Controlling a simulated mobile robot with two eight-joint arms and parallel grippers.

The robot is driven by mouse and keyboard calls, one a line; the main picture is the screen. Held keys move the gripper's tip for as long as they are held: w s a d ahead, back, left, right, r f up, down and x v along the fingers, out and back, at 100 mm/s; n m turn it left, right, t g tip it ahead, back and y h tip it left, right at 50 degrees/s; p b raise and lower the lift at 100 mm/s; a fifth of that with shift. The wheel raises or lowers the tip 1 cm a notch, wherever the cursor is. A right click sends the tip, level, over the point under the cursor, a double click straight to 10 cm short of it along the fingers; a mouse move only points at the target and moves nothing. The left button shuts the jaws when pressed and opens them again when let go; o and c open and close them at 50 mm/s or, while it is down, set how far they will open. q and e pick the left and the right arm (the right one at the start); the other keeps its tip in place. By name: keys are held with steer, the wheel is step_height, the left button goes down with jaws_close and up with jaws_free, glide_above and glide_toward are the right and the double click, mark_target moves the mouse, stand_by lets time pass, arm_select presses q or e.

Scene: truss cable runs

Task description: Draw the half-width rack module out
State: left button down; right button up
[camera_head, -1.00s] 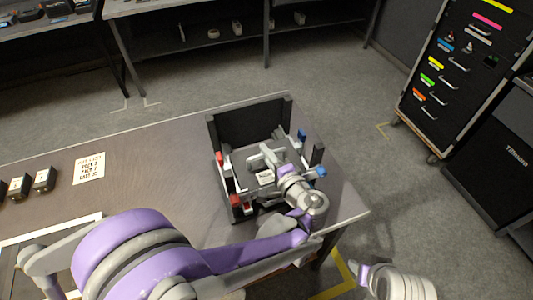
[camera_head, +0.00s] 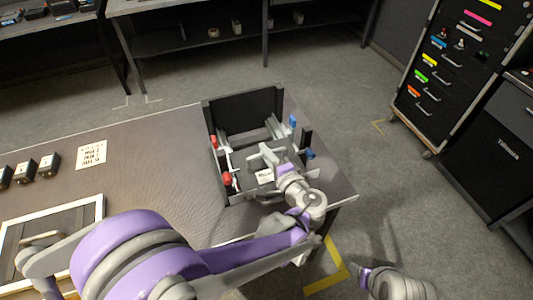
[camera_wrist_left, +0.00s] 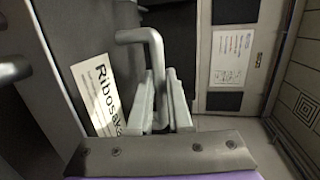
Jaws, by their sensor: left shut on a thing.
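The half-width rack module (camera_head: 264,177), dark grey with a white label, sits partly out of the near side of the black open-topped rack frame (camera_head: 240,112) on the table. In the left wrist view its dark front (camera_wrist_left: 72,38) bears a label starting "Ribosa". A pale bent handle (camera_wrist_left: 152,45) stands out from that front. My left gripper (camera_head: 270,157) is shut on the handle; its fingers also show in the left wrist view (camera_wrist_left: 165,100). My right gripper (camera_head: 364,274) is low at the right, off the table and empty-looking; its fingers are too small to judge.
Red latches (camera_head: 227,178) line the frame's left side and blue ones (camera_head: 310,154) its right. A note (camera_head: 91,154), small black blocks (camera_head: 25,170) and a framed tray (camera_head: 90,212) lie to the left. A drawer cabinet (camera_head: 435,75) stands at the right beyond clear floor.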

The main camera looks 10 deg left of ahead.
arm_select(q)
steer(key=c, duration=0.8)
jaws_free()
steer(key=shift+o, duration=0.2)
steer(key=v, duration=1)
steer(key=shift+s+d, duration=0.25)
steer(key=shift+s, duration=0.05)
steer(key=shift+r, duration=0.15)
